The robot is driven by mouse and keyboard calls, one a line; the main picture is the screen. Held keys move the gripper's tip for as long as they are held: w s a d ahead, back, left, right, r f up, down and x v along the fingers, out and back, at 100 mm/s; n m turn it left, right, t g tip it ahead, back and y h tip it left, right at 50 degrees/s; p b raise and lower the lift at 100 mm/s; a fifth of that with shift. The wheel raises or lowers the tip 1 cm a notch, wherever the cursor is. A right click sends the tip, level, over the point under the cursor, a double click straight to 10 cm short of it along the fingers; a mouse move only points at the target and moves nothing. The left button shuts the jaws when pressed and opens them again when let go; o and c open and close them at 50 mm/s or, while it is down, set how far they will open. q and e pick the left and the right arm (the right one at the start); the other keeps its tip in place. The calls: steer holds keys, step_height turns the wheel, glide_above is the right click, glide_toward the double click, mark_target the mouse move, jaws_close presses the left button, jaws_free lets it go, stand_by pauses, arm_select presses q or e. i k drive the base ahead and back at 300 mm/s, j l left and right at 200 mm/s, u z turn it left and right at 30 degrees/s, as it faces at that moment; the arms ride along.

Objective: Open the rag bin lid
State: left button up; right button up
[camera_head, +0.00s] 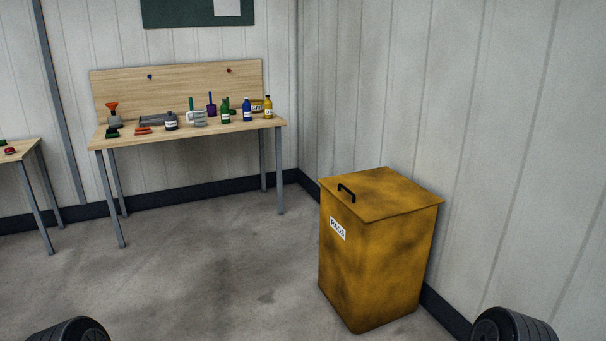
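The rag bin (370,265) is a worn yellow box with a white label reading RAGS. It stands on the floor right of centre, close to the right wall. Its flat yellow lid (393,191) lies shut on top. A black handle (346,191) sits on the lid near its front left edge. Dark rounded parts of my own body show at the bottom left and bottom right corners. Neither gripper is in view, and nothing of mine touches the bin.
A wooden workbench (190,136) with several bottles and tools stands at the back left. Part of another table (20,150) shows at the left edge. A panelled wall (450,110) runs along the right. The grey floor (220,270) left of the bin is clear.

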mark_target(377, 194)
steer(key=i+z, duration=0.15)
steer(key=i, duration=0.35)
steer(key=i+j+z, duration=0.15)
steer(key=i, duration=0.35)
steer(key=i+j+z, duration=0.15)
steer(key=i, duration=0.3)
steer(key=i+j+z, duration=0.2)
steer(key=i+z, duration=0.2)
steer(key=i+j+z, duration=0.7)
steer(key=z, duration=0.15)
steer(key=j, duration=0.1)
